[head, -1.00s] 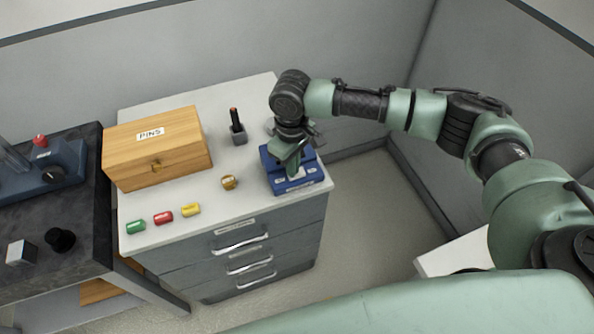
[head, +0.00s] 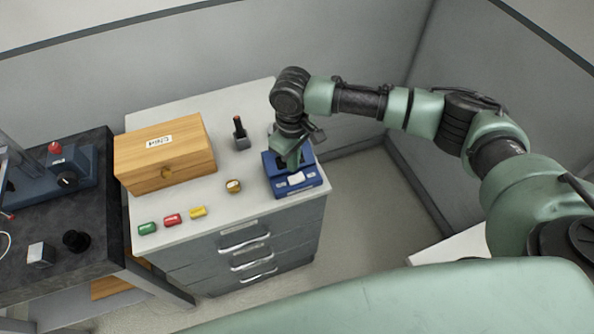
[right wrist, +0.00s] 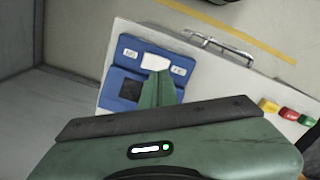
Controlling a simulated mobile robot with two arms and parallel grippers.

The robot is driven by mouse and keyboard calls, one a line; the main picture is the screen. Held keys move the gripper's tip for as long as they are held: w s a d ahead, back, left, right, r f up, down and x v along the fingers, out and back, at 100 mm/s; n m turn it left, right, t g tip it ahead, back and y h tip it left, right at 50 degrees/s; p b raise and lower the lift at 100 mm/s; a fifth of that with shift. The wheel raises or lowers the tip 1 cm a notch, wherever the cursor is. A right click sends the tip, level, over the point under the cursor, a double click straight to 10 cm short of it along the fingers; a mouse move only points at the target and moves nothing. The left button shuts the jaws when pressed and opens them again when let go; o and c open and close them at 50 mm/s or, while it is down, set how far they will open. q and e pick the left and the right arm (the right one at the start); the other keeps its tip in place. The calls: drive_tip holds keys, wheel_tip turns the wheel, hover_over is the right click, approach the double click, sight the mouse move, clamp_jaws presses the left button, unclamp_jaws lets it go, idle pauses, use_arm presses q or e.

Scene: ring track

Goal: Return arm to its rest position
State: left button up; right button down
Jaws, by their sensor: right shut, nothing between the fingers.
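My right arm reaches in from the right in the head view. Its gripper (head: 290,160) is shut and empty, pointing down over the blue device (head: 310,190) at the right end of the cabinet top. In the right wrist view the shut fingers (right wrist: 158,82) overlap the blue device (right wrist: 130,60), beside its white pad (right wrist: 142,53) and a dark square panel (right wrist: 131,89). I cannot tell whether the fingertips touch it. My left gripper is not in view.
A wooden box (head: 165,155) labelled PINS, a black holder (head: 241,140), a brass round piece (head: 233,186) and green, red and yellow pieces (head: 172,220) share the cabinet top (head: 215,205). A dark bench (head: 95,235) stands left. Grey walls close off the back and right.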

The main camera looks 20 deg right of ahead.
wheel_tip(320, 180, up, 2)
drive_tip(key=shift+p, duration=0.8)
drive_tip(key=shift+f, duration=0.1)
